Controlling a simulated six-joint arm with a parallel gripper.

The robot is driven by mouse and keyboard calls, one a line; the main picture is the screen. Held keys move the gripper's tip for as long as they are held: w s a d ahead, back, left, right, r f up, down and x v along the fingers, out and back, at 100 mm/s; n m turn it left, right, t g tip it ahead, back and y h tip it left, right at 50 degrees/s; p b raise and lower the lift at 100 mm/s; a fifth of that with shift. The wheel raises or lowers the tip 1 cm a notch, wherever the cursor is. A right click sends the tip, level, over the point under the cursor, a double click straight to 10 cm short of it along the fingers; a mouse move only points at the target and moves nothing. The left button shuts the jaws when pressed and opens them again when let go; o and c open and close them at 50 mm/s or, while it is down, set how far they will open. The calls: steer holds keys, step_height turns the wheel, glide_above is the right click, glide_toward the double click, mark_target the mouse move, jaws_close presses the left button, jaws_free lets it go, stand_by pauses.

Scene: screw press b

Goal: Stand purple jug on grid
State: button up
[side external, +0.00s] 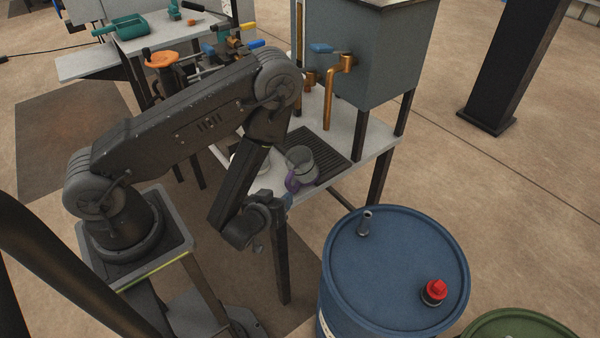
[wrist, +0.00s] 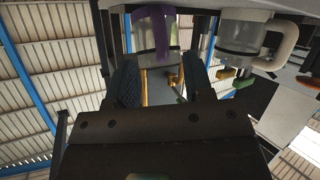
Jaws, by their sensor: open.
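The purple jug (side external: 302,157) is a clear vessel with a purple handle. It stands upright at the near edge of the dark slatted grid (side external: 333,153) on the table; I cannot tell whether its base rests on the grid. My gripper (side external: 287,201) is just in front of the jug, on its handle side. In the wrist view my gripper (wrist: 162,75) is open, with one finger on each side and nothing clearly held. The purple handle (wrist: 161,32) is ahead, between the finger lines. Any contact with the handle is unclear.
A second clear jug with a cream handle (wrist: 240,38) stands beside it, mostly hidden by my arm in the side view. A grey tank (side external: 370,55) with copper taps (side external: 330,95) rises behind the grid. A blue drum (side external: 395,260) stands in front of the table.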

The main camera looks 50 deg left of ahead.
mark_target(288, 189)
steer(key=x, duration=0.7)
steer(key=shift+w+a+f, duration=0.1)
steer(key=shift+w, duration=0.1)
jaws_close()
